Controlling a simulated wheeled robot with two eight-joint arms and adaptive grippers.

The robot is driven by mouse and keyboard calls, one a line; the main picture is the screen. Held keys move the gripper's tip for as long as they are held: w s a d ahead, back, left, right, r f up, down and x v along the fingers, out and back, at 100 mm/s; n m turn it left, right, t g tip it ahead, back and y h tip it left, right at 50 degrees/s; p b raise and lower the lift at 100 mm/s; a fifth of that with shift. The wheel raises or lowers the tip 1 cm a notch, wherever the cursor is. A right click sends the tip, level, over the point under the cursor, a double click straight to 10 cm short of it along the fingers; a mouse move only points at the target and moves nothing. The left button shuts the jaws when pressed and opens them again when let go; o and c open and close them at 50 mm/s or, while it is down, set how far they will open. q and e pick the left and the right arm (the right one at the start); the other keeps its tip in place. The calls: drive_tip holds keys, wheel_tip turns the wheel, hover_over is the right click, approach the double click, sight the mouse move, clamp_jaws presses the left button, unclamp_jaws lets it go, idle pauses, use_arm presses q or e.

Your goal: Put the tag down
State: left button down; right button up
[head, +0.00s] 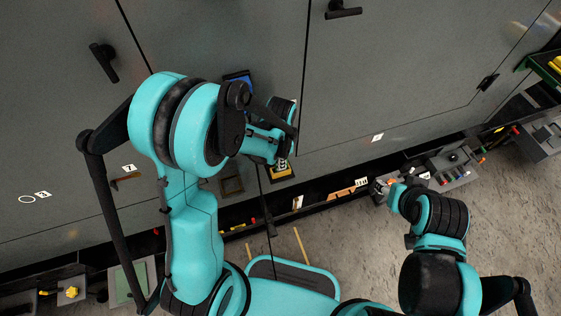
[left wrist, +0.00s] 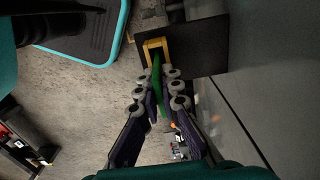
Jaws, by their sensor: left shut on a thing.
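My left gripper (left wrist: 163,88) is shut on a thin green piece, the tag (left wrist: 157,82), seen nearly edge-on between the dark fingers in the left wrist view. A yellow bracket-shaped part (left wrist: 153,46) shows at its far end, in front of a dark flat panel (left wrist: 205,45). I cannot tell whether the two touch. In the head view my left gripper (head: 276,148) is in front of the grey cabinet, partly hidden by its own wrist. A dark piece with yellow edges (head: 281,172) shows just below it. My right gripper (head: 380,189) is by the low ledge; its fingers are too small to read.
Grey cabinet doors (head: 400,70) with black handles (head: 343,10) fill the back. A low dark ledge (head: 325,195) with small parts runs along their foot. A grey box with coloured knobs (head: 452,165) stands at the right. Speckled floor (head: 360,250) lies open in front.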

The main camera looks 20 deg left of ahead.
use_arm(q)
drive_tip(key=c, duration=1.7)
unclamp_jaws()
drive_tip(key=shift+f, duration=0.1)
drive_tip(key=shift+r, duration=0.25)
wheel_tip(320, 180, up, 7)
drive_tip(key=p, duration=0.3)
drive_tip(key=shift+r, duration=0.2)
